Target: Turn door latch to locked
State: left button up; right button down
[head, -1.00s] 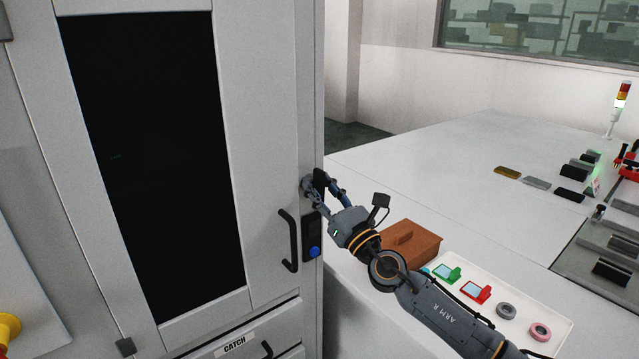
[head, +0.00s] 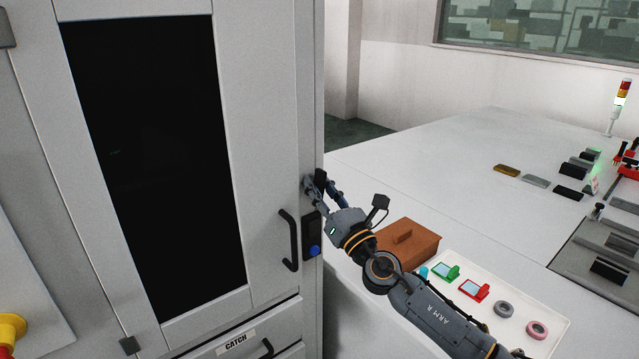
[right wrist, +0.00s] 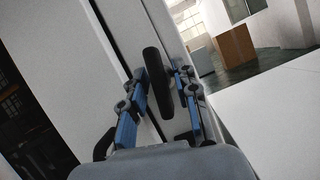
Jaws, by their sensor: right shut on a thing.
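The door latch is a dark, rounded bar (right wrist: 157,82) at the right edge of the white cabinet door (head: 266,120). In the right wrist view it stands nearly upright in the picture, between my two blue-and-grey fingers. My right gripper (head: 322,187) is shut on the latch, reaching in from the lower right. In the head view the fingers partly cover the latch, so its exact angle is hard to tell there. The door lies flush with its frame. My left gripper is not in view.
Below the latch are a black door handle (head: 289,240) and a dark panel with a blue button (head: 314,250). To the right, a white table (head: 440,165) holds a brown box (head: 408,247) and a white tray (head: 521,309) with small parts. A drawer labelled CATCH is below the door.

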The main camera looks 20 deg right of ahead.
jog(key=m+h+p, duration=0.1)
jog(key=m, duration=0.2)
jog(key=m+h+p, duration=0.2)
jog(key=m, duration=0.1)
jog(key=shift+r+h, duration=0.2)
jog(key=shift+h, duration=0.1)
jog(key=m+h+p, duration=0.1)
jog(key=m, duration=0.1)
jog(key=m+p, duration=0.2)
jog(key=m, duration=0.1)
jog(key=shift+g+h, duration=0.4)
jog(key=m+g+p, duration=0.1)
jog(key=m+p, duration=0.1)
jog(key=m, duration=0.1)
jog(key=m+h+p, duration=0.1)
jog(key=m+p, duration=0.1)
jog(key=p, duration=0.1)
jog(key=shift+m+g, duration=0.4)
jog(key=shift+f+m+g+h+p, duration=0.15)
jog(key=shift+m+g+h+p, duration=0.2)
jog(key=shift+m+p, duration=0.55)
jog(key=c, duration=1.4)
grip_release()
jog(key=shift+f, duration=0.1)
jog(key=shift+o, duration=0.2)
